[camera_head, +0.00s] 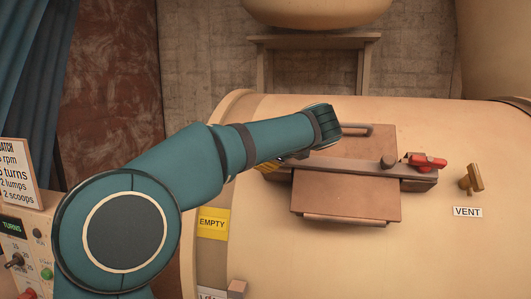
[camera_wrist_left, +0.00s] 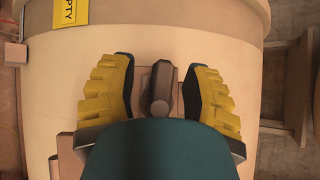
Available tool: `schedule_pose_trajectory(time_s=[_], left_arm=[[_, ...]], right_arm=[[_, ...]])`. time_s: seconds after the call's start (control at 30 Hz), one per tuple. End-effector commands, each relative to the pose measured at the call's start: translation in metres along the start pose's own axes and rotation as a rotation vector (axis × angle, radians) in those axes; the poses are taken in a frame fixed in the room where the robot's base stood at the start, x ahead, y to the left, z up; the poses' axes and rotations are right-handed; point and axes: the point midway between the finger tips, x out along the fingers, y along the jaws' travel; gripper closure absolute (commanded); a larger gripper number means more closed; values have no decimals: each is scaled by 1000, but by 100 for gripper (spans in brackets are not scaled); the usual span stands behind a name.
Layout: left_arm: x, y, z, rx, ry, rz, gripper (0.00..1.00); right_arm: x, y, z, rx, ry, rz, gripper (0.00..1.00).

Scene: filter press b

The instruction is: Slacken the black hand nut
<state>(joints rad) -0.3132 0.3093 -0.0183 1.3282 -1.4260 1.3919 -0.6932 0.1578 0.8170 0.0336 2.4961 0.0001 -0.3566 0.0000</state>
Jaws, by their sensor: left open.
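In the left wrist view a dark grey-brown hand nut (camera_wrist_left: 163,84) with a rounded end stands between the two fingers. My left gripper (camera_wrist_left: 160,92) is open around it, with a gap visible on both sides. In the head view my left gripper (camera_head: 268,166) is at the left end of the crossbar (camera_head: 350,170) on the drum's hatch. My own arm hides most of the gripper and the nut there. My right gripper is in neither view.
The crossbar lies over a brown hatch cover (camera_head: 345,200) on a big cream drum (camera_head: 470,260). A brass vent valve (camera_head: 471,178) stands further right. A control panel (camera_head: 25,250) is at lower left.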

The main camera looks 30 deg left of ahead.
Motion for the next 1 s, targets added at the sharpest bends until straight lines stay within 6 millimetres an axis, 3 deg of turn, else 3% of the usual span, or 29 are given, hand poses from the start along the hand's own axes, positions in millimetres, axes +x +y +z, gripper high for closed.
schedule_pose_trajectory(time_s=[0.17, 0.6, 0.8, 1.0], left_arm=[[-15, -1, 0, -1, 3, -3, 52], [-98, 0, 0, 0, 2, -2, 52], [-116, 0, 0, -1, 0, 0, 52], [-119, 0, 0, 0, -1, 1, 52]], right_arm=[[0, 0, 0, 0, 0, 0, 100], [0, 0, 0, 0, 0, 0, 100], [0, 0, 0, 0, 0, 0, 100], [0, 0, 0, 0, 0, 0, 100]])
